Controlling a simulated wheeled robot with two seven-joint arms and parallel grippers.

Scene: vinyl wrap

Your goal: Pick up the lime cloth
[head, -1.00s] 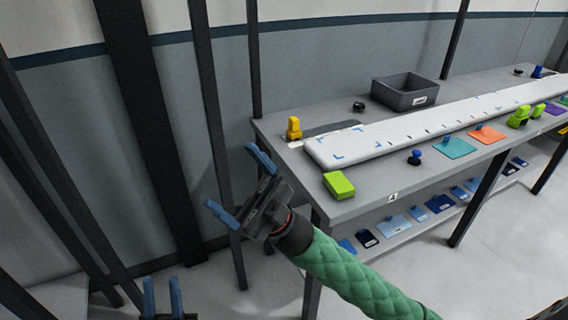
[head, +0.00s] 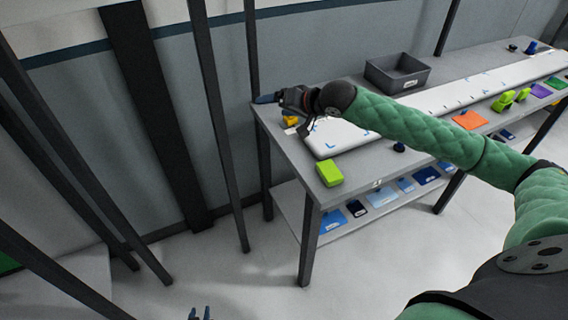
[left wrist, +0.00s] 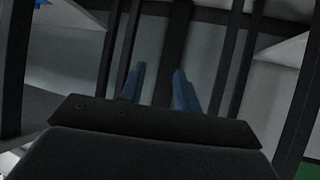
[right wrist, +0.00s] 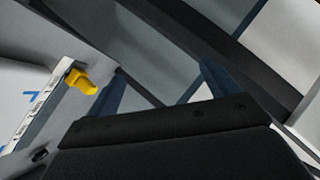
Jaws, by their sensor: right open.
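The lime cloth (head: 329,172) looks like a thick folded block. It lies on the near left corner of the grey table, in the head view only. My right gripper (head: 274,98) is over the table's far left end, beyond the cloth and apart from it. Its two blue fingers stand apart and empty in the right wrist view (right wrist: 160,85). My left gripper (head: 200,314) shows only its blue fingertips at the bottom edge of the head view, well below and left of the cloth. Its fingers are apart with nothing between them in the left wrist view (left wrist: 157,88).
A yellow tool (head: 290,120) stands near my right gripper; it also shows in the right wrist view (right wrist: 82,81). A white board (head: 335,140), a grey bin (head: 397,72) and an orange card (head: 467,120) are on the table (head: 282,143). Dark upright posts (head: 222,130) stand left of it.

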